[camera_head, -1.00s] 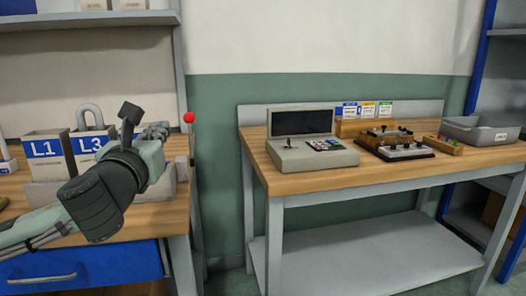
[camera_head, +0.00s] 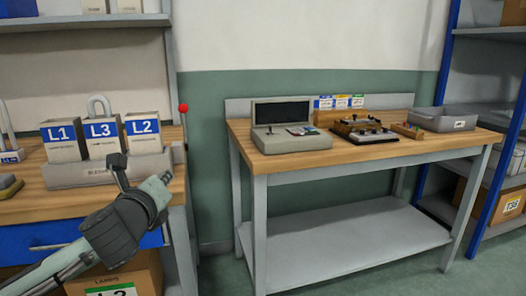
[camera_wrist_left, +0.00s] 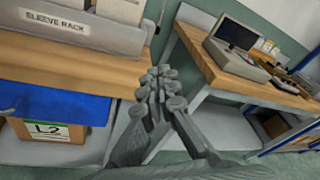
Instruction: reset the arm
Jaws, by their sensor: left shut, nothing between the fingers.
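My left gripper (camera_head: 164,180) is in front of the left bench's right edge in the head view. Its fingers are shut with nothing between them, and it also shows in the left wrist view (camera_wrist_left: 160,88). The sleeve rack (camera_head: 95,176) stands on the left bench behind the gripper, apart from it. It holds boxes marked L1 (camera_head: 62,143), L3 (camera_head: 102,138) and L2 (camera_head: 143,134). My right gripper is in neither view.
The right bench (camera_head: 300,162) carries a console with a dark screen (camera_head: 288,135), a device with knobs (camera_head: 362,130) and a grey tray (camera_head: 441,121). A thin post with a red ball (camera_head: 184,108) stands at the left bench's edge. Open floor lies between the benches.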

